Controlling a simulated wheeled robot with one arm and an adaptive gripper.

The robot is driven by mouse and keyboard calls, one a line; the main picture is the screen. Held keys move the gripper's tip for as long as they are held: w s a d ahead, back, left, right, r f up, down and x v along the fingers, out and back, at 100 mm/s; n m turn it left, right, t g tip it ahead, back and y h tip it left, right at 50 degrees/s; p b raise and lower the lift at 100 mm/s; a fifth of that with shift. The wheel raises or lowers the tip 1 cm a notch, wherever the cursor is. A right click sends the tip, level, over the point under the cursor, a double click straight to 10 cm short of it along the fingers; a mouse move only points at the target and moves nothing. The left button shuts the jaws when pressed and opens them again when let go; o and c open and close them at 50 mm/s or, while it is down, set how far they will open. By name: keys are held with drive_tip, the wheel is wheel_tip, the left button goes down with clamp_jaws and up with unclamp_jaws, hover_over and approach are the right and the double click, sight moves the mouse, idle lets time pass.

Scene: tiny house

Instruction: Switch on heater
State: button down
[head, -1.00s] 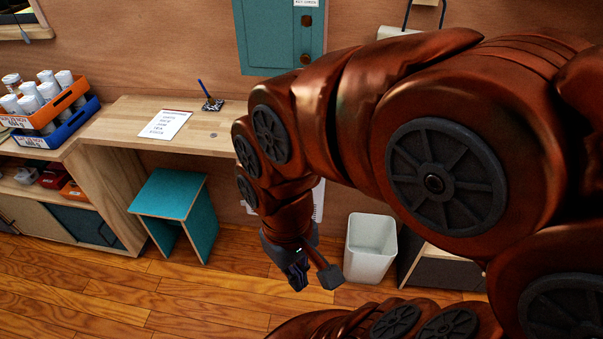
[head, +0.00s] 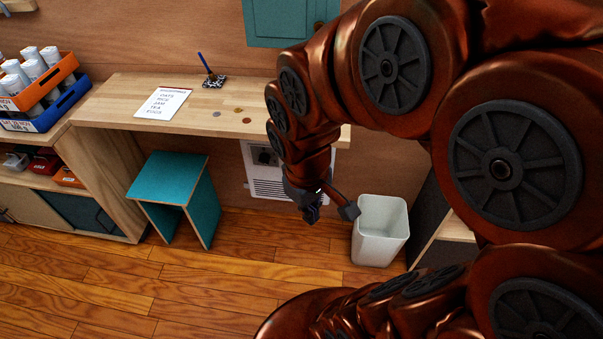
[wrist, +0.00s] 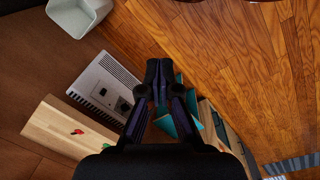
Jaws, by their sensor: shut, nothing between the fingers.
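The heater (head: 268,188) is a white wall unit with a slatted grille, low on the wall under the wooden desk. My arm covers its right part in the head view. In the wrist view the heater (wrist: 99,88) shows whole on the left, with a dark switch and a dark knob or socket on its panel; I cannot tell the switch's position. My gripper (head: 311,214) is shut and empty, pointing down in front of the heater's lower right. In the wrist view my gripper (wrist: 159,68) appears to the right of the heater, apart from it.
A white bin (head: 380,230) stands just right of my gripper. A teal stool (head: 170,178) stands left of the heater. The wooden desk (head: 120,100) juts out above, holding a list (head: 162,103), a pen stand (head: 214,80) and coins. The wooden floor (head: 200,280) in front is clear.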

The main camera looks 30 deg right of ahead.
drive_tip(key=w+d+f+n+t+b, duration=0.5)
drive_tip(key=w+d+f+b, duration=0.2)
drive_tip(key=f, duration=0.5)
drive_tip(key=w+d+f+n+t+y+b, duration=0.1)
drive_tip(key=w+d+f+n+t+b, duration=0.4)
drive_tip(key=w+d+f+b, duration=0.3)
drive_tip(key=w+d+f+n+t+y+b, duration=0.1)
drive_tip(key=w+d+f+n+t+b, duration=0.4)
drive_tip(key=w+f+b, duration=0.6)
wheel_tip(320, 180, down, 7)
drive_tip(key=d+t+b, duration=0.2)
drive_tip(key=b, duration=0.1)
drive_tip(key=shift+d+n, duration=0.3)
drive_tip(key=shift+d, duration=0.05)
drive_tip(key=shift+w, duration=0.1)
drive_tip(key=w+d+f+b, duration=0.1)
drive_tip(key=w+b, duration=0.2)
drive_tip(key=w, duration=1)
drive_tip(key=shift+d+f, duration=0.2)
drive_tip(key=shift+d, duration=0.2)
